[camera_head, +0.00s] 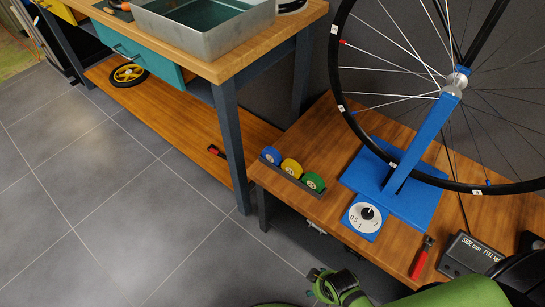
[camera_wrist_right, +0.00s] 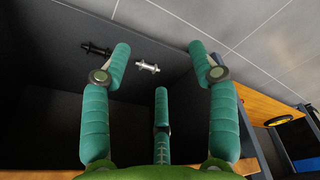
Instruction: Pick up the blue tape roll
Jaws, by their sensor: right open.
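The blue tape roll (camera_head: 270,155) stands at the left end of a dark holder (camera_head: 293,178) on the low wooden bench, in the head view. A yellow roll (camera_head: 291,166) and a green roll (camera_head: 314,182) stand beside it in a row. My right gripper (camera_head: 337,284) is at the bottom of the head view, in front of the bench and well apart from the rolls. In the right wrist view its teal fingers (camera_wrist_right: 160,58) are spread with nothing between them. No tape roll shows in that view. My left gripper is not in view.
A blue wheel stand (camera_head: 428,143) with a large wheel and a round dial (camera_head: 367,215) stand right of the rolls. A red-handled tool (camera_head: 421,260) lies nearer. A taller workbench (camera_head: 240,62) with a metal tray is behind left. Two hubs (camera_wrist_right: 147,66) lie ahead in the wrist view.

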